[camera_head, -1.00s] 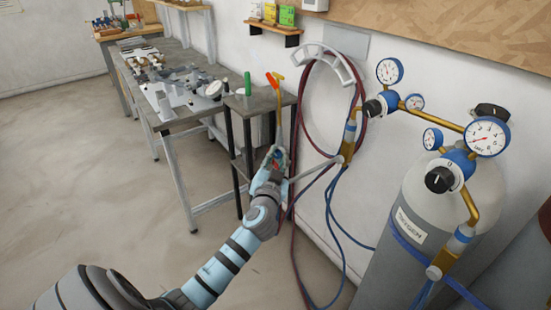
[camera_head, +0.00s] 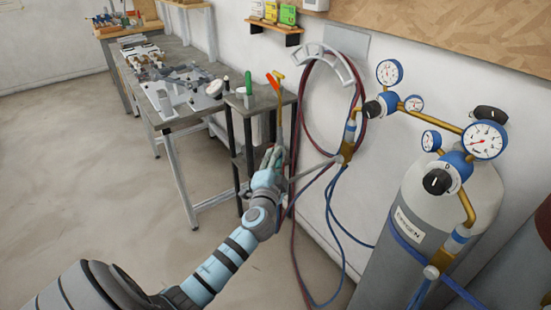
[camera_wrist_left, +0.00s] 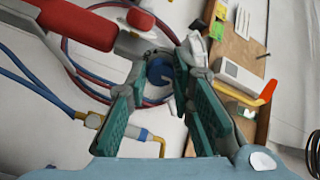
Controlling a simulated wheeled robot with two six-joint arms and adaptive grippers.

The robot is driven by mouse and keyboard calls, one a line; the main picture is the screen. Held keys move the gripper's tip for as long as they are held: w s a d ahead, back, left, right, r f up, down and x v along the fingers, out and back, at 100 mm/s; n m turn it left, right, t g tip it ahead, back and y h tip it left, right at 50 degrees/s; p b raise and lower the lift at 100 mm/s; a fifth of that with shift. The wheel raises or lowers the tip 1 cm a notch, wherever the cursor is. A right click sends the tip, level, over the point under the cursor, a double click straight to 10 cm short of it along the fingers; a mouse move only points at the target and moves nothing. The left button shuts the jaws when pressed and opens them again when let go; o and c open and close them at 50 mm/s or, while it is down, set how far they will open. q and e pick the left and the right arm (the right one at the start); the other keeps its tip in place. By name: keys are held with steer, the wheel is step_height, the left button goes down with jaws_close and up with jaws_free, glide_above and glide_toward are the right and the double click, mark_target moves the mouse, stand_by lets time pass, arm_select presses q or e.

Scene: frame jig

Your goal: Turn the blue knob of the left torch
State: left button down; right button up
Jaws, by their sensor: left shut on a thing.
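My left gripper (camera_head: 272,158) is in front of the small side table, low beside the hoses. The left wrist view shows its two teal-padded fingers (camera_wrist_left: 168,98) closed around the blue knob (camera_wrist_left: 158,70). The knob sits between the fingertips, partly covered by them. A grey metal torch part with a red body (camera_wrist_left: 78,22) and a red knob (camera_wrist_left: 140,18) reaches in from the upper left. In the head view the fingers hide the blue knob. My right gripper is not in view.
A small table (camera_head: 262,100) holds a green upright item (camera_head: 248,84) and an orange-and-yellow item (camera_head: 275,82). Hoses (camera_head: 300,200) hang close to the right. A grey gas cylinder (camera_head: 405,225) with gauges stands further right. The floor at left is clear.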

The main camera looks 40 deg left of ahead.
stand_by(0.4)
arm_select(q)
steer(key=c, duration=1.4)
jaws_free()
steer(key=v, duration=1.2)
